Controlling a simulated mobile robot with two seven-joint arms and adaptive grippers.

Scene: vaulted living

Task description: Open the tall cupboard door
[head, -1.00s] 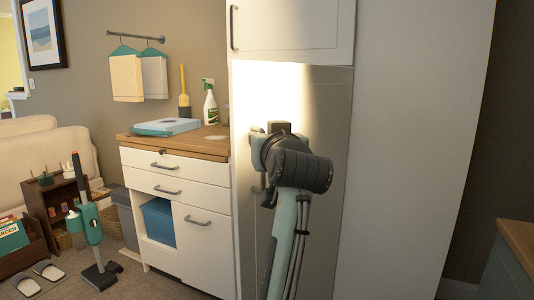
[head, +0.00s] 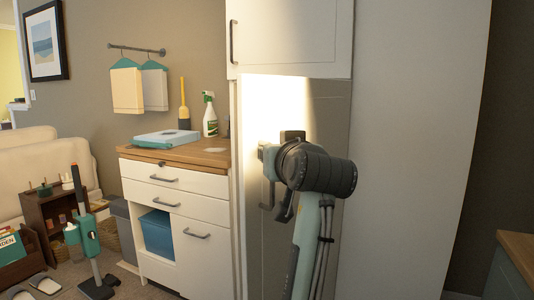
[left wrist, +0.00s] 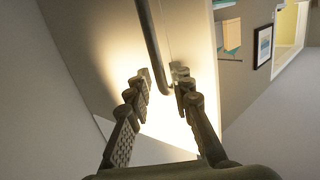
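The tall white cupboard (head: 410,150) stands right of centre in the head view. It has an upper door (head: 295,40) with a grey bar handle (head: 233,42), and a lower front panel (head: 333,115) with a bright patch of light near its top. My left gripper (head: 276,195) is in front of the lower panel, and my wrist hides part of it. In the left wrist view the gripper (left wrist: 160,76) is open. The end of a grey bar handle (left wrist: 151,40) shows between its fingertips. I cannot tell whether they touch it. Both cupboard doors look shut. My right gripper is not in view.
A white drawer unit (head: 180,187) with a wooden top stands directly left of the cupboard, carrying a spray bottle (head: 210,115) and a blue-white box (head: 165,138). A teal upright cleaner (head: 85,240) stands on the floor at left. Another wooden-topped unit (head: 515,255) is at far right.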

